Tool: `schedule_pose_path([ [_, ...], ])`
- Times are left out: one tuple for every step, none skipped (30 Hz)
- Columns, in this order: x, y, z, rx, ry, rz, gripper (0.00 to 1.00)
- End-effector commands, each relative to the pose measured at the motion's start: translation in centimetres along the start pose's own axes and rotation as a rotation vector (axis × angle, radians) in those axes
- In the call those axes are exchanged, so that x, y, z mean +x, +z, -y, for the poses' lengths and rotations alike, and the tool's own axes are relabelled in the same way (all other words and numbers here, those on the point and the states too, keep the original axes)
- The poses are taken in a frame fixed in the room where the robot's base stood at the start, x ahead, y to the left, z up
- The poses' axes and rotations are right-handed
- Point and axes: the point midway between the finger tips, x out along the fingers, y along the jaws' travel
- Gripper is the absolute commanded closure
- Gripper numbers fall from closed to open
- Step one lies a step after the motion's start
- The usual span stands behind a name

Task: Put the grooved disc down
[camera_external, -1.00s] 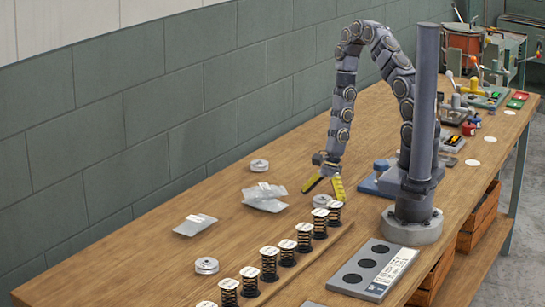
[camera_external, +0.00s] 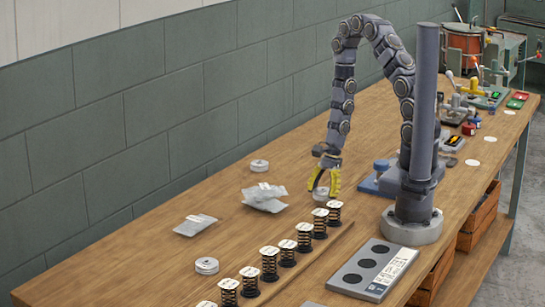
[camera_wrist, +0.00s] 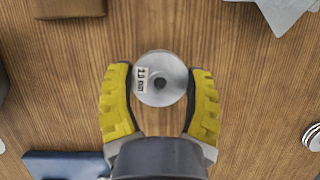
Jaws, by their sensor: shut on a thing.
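Similar silver discs lie on the bench at the back (camera_external: 259,165) and at the front left (camera_external: 207,265).
A row of black springs with pale tops (camera_external: 287,252) stands just in front of my gripper. A grey tray with dark round recesses (camera_external: 345,283) is at front right. Bare wood lies behind the gripper.

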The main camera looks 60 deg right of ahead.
Motion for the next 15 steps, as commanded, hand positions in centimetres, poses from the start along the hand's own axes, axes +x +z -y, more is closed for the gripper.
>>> schedule_pose_path([
  [-0.8, 0.2, 0.1, -0.006, -0.003, -0.004, 0.77],
  [-1.3, 0.4, 0.2, -0.007, -0.006, -0.004, 0.77],
  [-1.9, 0.6, 0.1, -0.008, -0.005, -0.006, 0.77],
  [-2.3, 0.9, 0.1, -0.006, -0.004, -0.004, 0.77],
  [-2.8, 1.0, 0.0, -0.005, -0.002, -0.005, 0.77],
  [-3.4, 1.3, 0.1, -0.006, -0.004, -0.006, 0.77],
  [-3.8, 1.5, 0.1, -0.006, -0.004, -0.005, 0.77],
  [-4.2, 1.7, 0.1, -0.005, -0.003, -0.003, 0.77],
  [-4.8, 1.9, 0.0, -0.005, -0.003, -0.003, 0.77],
  [-5.1, 2.0, 0.0, -0.004, -0.002, -0.006, 0.77],
  [-5.5, 2.1, 0.0, -0.003, -0.003, -0.005, 0.77],
  [-5.8, 2.4, 0.1, -0.003, -0.003, -0.001, 0.77],
  [-6.1, 2.5, 0.0, -0.003, -0.002, 0.0, 0.77],
  [-6.3, 2.6, 0.0, -0.003, -0.001, 0.0, 0.77],
  [-6.6, 2.7, 0.0, -0.001, -0.002, -0.001, 0.77],
])
